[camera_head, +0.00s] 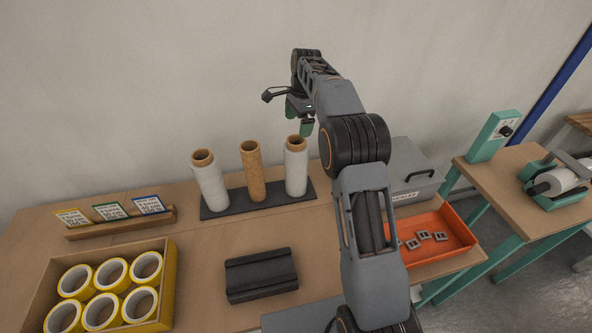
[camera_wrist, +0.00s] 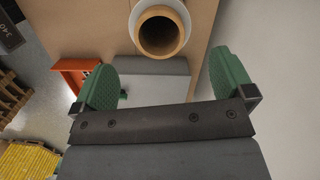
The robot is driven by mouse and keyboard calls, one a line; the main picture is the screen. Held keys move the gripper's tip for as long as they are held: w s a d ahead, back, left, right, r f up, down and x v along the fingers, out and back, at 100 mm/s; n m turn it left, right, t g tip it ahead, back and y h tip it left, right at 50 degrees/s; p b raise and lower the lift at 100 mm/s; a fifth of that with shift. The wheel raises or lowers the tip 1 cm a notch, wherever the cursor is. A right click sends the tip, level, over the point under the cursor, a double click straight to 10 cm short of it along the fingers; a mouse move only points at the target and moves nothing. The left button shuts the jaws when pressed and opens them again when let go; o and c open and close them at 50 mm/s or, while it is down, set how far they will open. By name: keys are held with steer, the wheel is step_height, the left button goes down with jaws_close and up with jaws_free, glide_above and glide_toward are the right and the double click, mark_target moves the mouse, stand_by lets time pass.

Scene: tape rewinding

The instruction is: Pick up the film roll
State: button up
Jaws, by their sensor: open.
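Two white film rolls with brown cores stand upright on a dark stand (camera_head: 258,200) at the back of the table: a left roll (camera_head: 210,184) and a right roll (camera_head: 296,170). A bare brown roll (camera_head: 252,175) stands between them. My gripper (camera_head: 300,117) is above and close to the right roll's top. In the wrist view its green-padded fingers (camera_wrist: 164,80) are wide apart with nothing between them. A white roll with a brown core (camera_wrist: 160,30) shows end-on at the top of that view, beyond the fingertips. I cannot tell whether they touch it.
A box of yellow-and-white tape rolls (camera_head: 168,290) stands front left, below a card rack (camera_head: 120,224). A black block (camera_head: 261,275) lies front centre. An orange tray (camera_head: 455,240) with small metal pieces and a grey box (camera_head: 412,165) are right. A side table (camera_head: 520,190) holds a machine.

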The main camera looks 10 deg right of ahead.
mark_target(295, 146)
steer(key=shift+s+a+f+p, duration=0.1)
steer(key=shift+a+f+p, duration=0.05)
steer(key=shift+f, duration=1.5)
steer(key=shift+a+f+p, duration=0.1)
steer(key=shift+a+f, duration=0.1)
steer(key=shift+f, duration=1.4)
steer(key=shift+s+a+f+p, duration=0.1)
steer(key=shift+a+f+p, duration=0.05)
steer(key=shift+f, duration=1.5)
steer(key=shift+w+r, duration=0.1)
steer(key=c, duration=1.5)
